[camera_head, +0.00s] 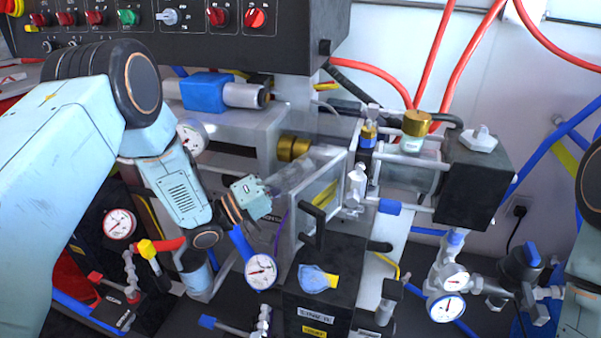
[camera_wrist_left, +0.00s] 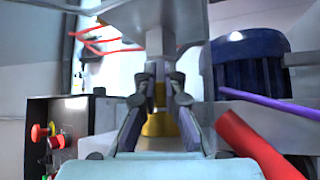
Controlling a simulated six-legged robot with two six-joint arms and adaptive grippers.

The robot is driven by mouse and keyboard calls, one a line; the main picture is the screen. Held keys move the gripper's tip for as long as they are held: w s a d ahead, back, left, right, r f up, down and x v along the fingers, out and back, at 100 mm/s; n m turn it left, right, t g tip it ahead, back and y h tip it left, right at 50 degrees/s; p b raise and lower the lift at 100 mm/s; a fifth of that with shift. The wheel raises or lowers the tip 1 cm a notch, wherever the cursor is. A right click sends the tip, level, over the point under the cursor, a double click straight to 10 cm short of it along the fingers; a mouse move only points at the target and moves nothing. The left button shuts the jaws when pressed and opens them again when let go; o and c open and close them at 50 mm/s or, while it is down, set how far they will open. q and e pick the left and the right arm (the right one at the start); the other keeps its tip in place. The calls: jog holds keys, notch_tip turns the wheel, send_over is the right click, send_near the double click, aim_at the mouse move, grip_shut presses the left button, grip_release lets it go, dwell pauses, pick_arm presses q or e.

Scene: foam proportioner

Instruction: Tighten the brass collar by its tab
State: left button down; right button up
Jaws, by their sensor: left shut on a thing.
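My left gripper (camera_head: 298,174) reaches in from the left among the machine's metal parts in the head view. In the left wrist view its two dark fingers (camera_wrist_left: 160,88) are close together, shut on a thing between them. Brass shows between the fingers, and I take it to be the brass collar (camera_wrist_left: 160,124). The tab itself is hidden by the fingers. In the head view a brass cylinder (camera_head: 292,148) sits just above the gripper. I cannot tell for sure that it is the same collar. My right gripper is out of view.
A clear guard (camera_head: 322,190) and a black box with a crank handle (camera_head: 318,225) stand close right of the gripper. Gauges (camera_head: 261,271) and hoses crowd below it. A control panel (camera_head: 190,25) is above. In the wrist view a red hose (camera_wrist_left: 255,142) runs close by.

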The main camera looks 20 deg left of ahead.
pick_arm(q)
jog(key=c, duration=1.4)
grip_release()
jog(key=shift+c, duration=0.2)
